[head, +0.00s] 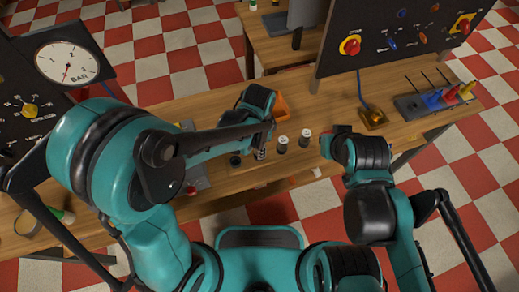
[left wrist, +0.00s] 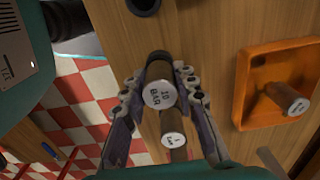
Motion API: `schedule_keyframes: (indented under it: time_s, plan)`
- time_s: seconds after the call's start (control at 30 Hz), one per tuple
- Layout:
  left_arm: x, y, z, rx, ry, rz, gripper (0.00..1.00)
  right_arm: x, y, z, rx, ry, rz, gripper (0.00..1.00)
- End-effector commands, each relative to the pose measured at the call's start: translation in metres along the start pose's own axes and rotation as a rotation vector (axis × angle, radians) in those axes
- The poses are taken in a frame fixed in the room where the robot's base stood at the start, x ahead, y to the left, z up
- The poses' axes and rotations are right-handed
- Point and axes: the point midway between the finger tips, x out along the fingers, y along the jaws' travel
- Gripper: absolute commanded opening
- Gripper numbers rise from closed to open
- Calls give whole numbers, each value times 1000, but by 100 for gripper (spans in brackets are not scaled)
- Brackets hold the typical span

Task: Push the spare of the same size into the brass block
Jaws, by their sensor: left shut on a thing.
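My left gripper (head: 263,140) is shut on a dark cylinder with a white end (left wrist: 159,94) that reads about "10 BAR". In the left wrist view its fingers (left wrist: 165,100) lie on both sides of this cylinder. A second white-ended cylinder (left wrist: 174,140) shows just below it. In the head view two more white-topped cylinders (head: 283,142) (head: 305,135) stand on the bench right of the gripper. The brass block (head: 373,118) sits further right, with a blue line rising from it. My right gripper (head: 336,140) is near the bench's front edge; its fingers are unclear.
An orange tray (head: 282,105) lies behind the left gripper; the left wrist view shows a white-ended cylinder (left wrist: 288,98) in it. A dark ring (left wrist: 143,5) is on the wood. A control panel (head: 400,35) stands behind the block, and a rack (head: 410,106) with coloured pieces is at right.

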Motion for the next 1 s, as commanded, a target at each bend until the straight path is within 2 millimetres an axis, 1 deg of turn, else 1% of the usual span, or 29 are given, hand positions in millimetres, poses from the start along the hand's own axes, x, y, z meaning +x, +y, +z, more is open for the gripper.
schedule_keyframes:
  time_s: [0.17, 0.7, 1.0]
  plan:
    - [-3, 0, 0, 0, 0, 0, 1, -2, 0, -1, 0, 0, 0, 0]
    - [-35, 0, 0, 0, 0, 0, 1, -22, 0, -16, 0, 0, 0, 0]
    - [-35, 0, 0, -1, 0, 0, 1, -21, 0, -15, 0, 0, 0, 0]
